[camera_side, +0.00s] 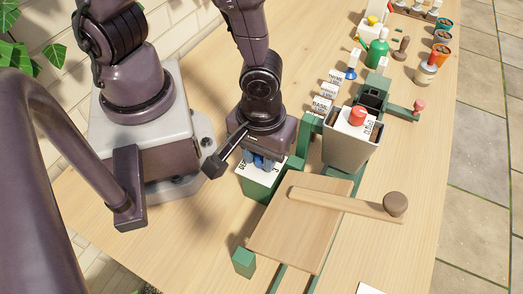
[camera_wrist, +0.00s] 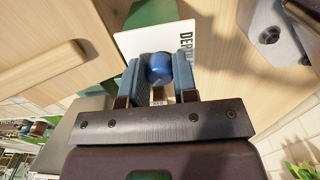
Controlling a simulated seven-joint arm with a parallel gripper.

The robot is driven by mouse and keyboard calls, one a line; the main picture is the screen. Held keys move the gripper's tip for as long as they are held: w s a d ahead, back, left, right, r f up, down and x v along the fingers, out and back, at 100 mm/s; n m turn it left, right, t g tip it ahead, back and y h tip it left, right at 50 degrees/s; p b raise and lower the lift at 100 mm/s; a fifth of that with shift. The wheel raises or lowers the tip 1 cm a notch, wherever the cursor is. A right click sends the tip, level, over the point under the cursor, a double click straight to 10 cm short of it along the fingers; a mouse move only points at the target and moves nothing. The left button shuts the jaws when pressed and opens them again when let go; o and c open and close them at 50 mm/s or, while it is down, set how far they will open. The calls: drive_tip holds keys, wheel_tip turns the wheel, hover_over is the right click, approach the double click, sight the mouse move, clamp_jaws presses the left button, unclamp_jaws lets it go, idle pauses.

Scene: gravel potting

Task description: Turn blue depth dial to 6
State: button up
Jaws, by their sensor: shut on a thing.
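The blue depth dial (camera_wrist: 159,68) sits on a white plate marked with "DEPTH" lettering (camera_wrist: 185,37), on top of a green box (camera_side: 258,186). My gripper (camera_wrist: 160,72) points down over the box, with its two blue fingers on either side of the dial, shut on it. In the side view my gripper (camera_side: 262,160) hides most of the dial. The number that the dial points to cannot be read in either view.
A wooden board with a knobbed lever (camera_side: 347,203) lies right in front of the green box. Small label cards (camera_side: 322,104), a green watering can (camera_side: 375,52) and pots (camera_side: 440,52) are further back.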

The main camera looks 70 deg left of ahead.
drive_tip(key=o, duration=0.9)
drive_tip(key=shift+r, duration=0.1)
wheel_tip(320, 180, up, 13)
drive_tip(key=shift+f, duration=0.1)
drive_tip(key=a+r+m+t, duration=0.2)
drive_tip(key=a+r+m, duration=0.1)
drive_tip(key=a+r, duration=0.1)
drive_tip(key=w+a+r+m+t, duration=0.1)
drive_tip(key=a+r+m, duration=0.2)
drive_tip(key=a+r, duration=0.1)
drive_tip(key=a+r+m+t, duration=0.2)
drive_tip(key=a+r+m, duration=0.1)
drive_tip(key=a, duration=0.3)
drive_tip(key=shift+w+r+t, duration=0.3)
drive_tip(key=shift+w+r, duration=0.1)
drive_tip(key=shift+r, duration=0.4)
